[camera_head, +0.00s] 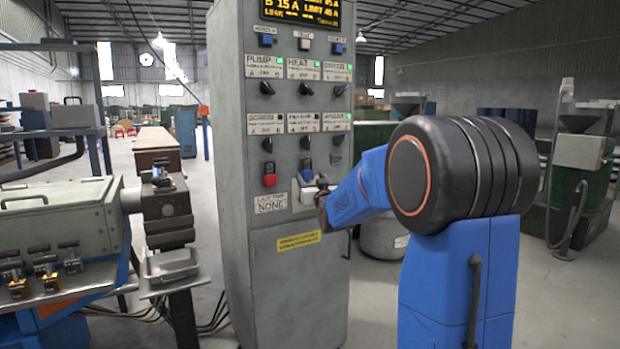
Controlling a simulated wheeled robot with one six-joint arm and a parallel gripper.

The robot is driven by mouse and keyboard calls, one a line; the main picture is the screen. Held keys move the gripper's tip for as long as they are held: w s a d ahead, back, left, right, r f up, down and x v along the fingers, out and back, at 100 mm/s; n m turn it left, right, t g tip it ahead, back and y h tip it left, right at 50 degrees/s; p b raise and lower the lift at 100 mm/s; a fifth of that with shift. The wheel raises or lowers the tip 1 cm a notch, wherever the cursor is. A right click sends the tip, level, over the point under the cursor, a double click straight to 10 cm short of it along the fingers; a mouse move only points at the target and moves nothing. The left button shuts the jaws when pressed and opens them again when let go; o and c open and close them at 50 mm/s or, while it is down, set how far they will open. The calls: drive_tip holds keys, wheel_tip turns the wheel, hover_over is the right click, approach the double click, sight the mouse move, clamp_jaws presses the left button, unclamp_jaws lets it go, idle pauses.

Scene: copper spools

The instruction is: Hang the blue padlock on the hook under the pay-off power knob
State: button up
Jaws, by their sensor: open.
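The grey control cabinet (298,270) carries rows of dark knobs with white labels. The lower-row labels are too blurred to read surely, so I cannot tell which knob is the pay-off one. A small blue padlock (307,174) shows below the lower middle knob (306,142); its shackle and hook are too small to make out. A red padlock (269,180) hangs below the lower left knob (267,145). My gripper (321,188) is open at the cabinet front, just below and right of the blue padlock. Its fingers are small and partly hidden by my arm.
A pale box-like piece (304,195) sits on the cabinet right by my gripper. A bench with several small padlock-like items (45,270) and a grey machine (165,210) stand at left.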

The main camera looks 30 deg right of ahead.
drive_tip(key=v, duration=1.5)
drive_tip(key=shift+s, duration=0.1)
drive_tip(key=s+a+f+n+g+y, duration=0.1)
drive_tip(key=s+a+f+g, duration=0.4)
drive_tip(key=s, duration=0.7)
drive_tip(key=s+a+f+g+y, duration=0.2)
drive_tip(key=s+a+f+g, duration=0.3)
drive_tip(key=s+f, duration=0.4)
drive_tip(key=s+a+f+n+g+y, duration=0.1)
drive_tip(key=s+a+f+g, duration=0.3)
drive_tip(key=s, duration=1.2)
drive_tip(key=a+f, duration=0.2)
drive_tip(key=a, duration=0.1)
drive_tip(key=shift+f+n+g+y, duration=0.3)
drive_tip(key=shift+f+g, duration=0.1)
drive_tip(key=shift+w+a, duration=0.1)
